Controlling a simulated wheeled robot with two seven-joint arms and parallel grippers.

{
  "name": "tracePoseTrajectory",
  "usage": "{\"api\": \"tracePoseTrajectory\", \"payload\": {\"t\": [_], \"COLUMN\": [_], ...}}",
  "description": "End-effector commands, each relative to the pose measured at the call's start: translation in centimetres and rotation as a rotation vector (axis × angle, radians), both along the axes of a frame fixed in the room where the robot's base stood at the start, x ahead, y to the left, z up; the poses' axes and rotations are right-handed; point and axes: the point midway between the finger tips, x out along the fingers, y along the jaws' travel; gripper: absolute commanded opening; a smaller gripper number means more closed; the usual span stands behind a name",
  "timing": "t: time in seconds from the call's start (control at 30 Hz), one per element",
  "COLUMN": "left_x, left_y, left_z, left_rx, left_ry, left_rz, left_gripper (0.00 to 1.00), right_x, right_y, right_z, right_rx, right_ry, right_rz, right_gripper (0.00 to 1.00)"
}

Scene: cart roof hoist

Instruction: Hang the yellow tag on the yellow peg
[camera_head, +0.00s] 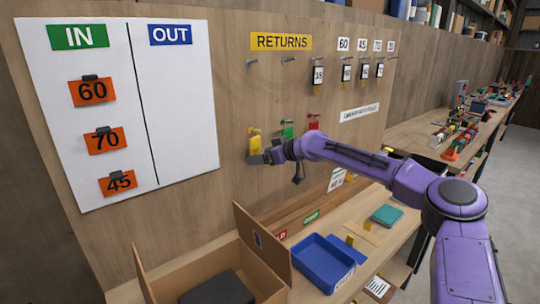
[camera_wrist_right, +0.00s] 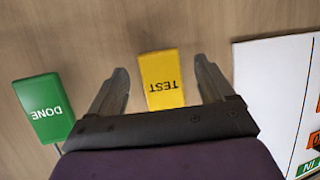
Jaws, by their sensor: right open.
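The yellow tag (camera_head: 254,144), marked TEST in the right wrist view (camera_wrist_right: 161,80), is against the upright wooden board. My right gripper (camera_head: 262,158) is at the tag's lower end in the head view. In the wrist view its two fingers stand apart (camera_wrist_right: 163,76), one on each side of the tag, with gaps on both sides. The tag's hold on the board is too small to make out. I cannot pick out a yellow peg. My left gripper is not in view.
A green DONE tag (camera_wrist_right: 43,108) hangs close by, also seen in the head view (camera_head: 287,130), with a red tag (camera_head: 313,122) beyond. A RETURNS sign (camera_head: 281,41) sits above bare pegs (camera_head: 288,60). Below are a blue tray (camera_head: 318,262) and an open cardboard box (camera_head: 262,248).

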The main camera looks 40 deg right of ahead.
Motion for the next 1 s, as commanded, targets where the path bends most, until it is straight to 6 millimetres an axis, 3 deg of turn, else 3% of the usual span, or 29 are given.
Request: {"api": "tracePoseTrajectory", "payload": {"t": [0.5, 0.87, 1.0], "left_x": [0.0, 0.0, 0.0], "left_y": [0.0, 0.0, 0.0], "left_z": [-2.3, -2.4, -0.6], "left_rx": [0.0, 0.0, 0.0], "left_ry": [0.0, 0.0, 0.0], "left_rz": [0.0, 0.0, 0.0], "left_gripper": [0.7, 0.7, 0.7], "right_x": [-7.8, -8.8, -8.7], "right_y": [-2.8, -3.1, -3.0], "right_z": [3.3, 3.8, 5.6], "right_rx": [0.003, 0.001, 0.002], "right_ry": [-0.004, 0.001, -0.001], "right_rz": [0.001, 0.001, 0.001], "right_gripper": [0.82, 0.82, 0.82]}}
